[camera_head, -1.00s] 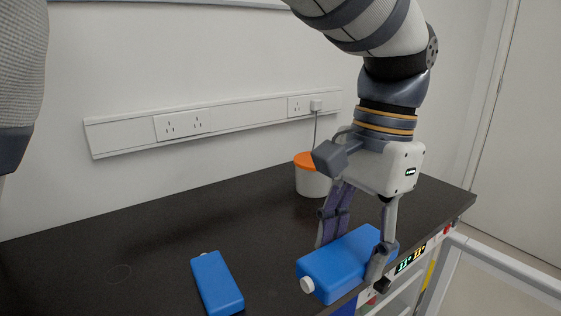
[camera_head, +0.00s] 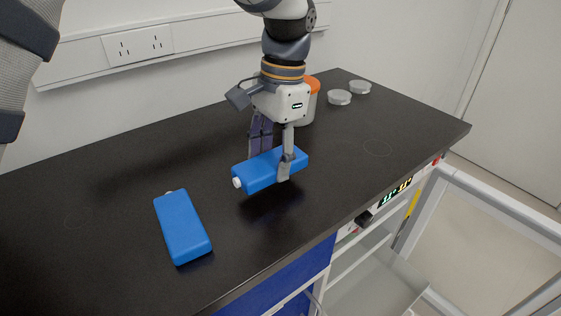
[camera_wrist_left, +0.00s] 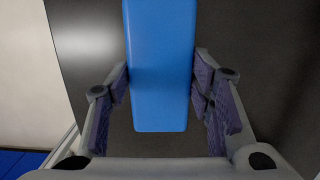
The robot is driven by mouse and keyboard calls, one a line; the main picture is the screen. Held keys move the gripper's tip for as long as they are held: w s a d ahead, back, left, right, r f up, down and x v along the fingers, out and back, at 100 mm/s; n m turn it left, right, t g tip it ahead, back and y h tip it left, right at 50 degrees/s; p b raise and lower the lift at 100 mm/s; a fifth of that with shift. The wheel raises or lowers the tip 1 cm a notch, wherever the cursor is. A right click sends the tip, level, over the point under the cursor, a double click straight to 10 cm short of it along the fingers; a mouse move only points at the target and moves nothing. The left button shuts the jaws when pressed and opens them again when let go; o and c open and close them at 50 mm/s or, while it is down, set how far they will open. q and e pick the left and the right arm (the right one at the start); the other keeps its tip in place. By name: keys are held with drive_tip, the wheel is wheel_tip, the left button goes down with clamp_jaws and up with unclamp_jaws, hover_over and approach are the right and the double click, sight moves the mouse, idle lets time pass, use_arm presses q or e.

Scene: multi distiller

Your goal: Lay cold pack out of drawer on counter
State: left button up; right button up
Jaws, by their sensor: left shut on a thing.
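A blue cold pack (camera_head: 262,172) with a white cap is held between the fingers of my left gripper (camera_head: 271,160). It is roughly level, a little above the dark counter (camera_head: 330,185), with a shadow beneath it. In the left wrist view, the blue pack (camera_wrist_left: 160,70) lies between the two finger pads, which press on its sides. A second blue pack (camera_head: 182,228) lies flat on the counter to the left, apart from the held one. My right gripper is not in view.
A white tub with an orange lid (camera_head: 312,88) stands behind my left gripper. Two small clear round dishes (camera_head: 339,97) (camera_head: 360,87) sit at the back right. A pale open drawer (camera_head: 375,285) shows below the counter's front edge. The counter's right part is clear.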

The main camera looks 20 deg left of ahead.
sight(275, 159)
use_arm(q)
drive_tip(key=shift+d+f, duration=0.1)
drive_tip(key=shift+f, duration=1.35)
drive_tip(key=shift+f, duration=0.15)
drive_tip(key=o, duration=1.3)
drive_tip(key=r, duration=0.4)
drive_tip(key=w+r, duration=0.1)
drive_tip(key=r, duration=0.3)
drive_tip(key=d+r, duration=0.1)
drive_tip(key=r, duration=0.3)
drive_tip(key=shift+w, duration=0.3)
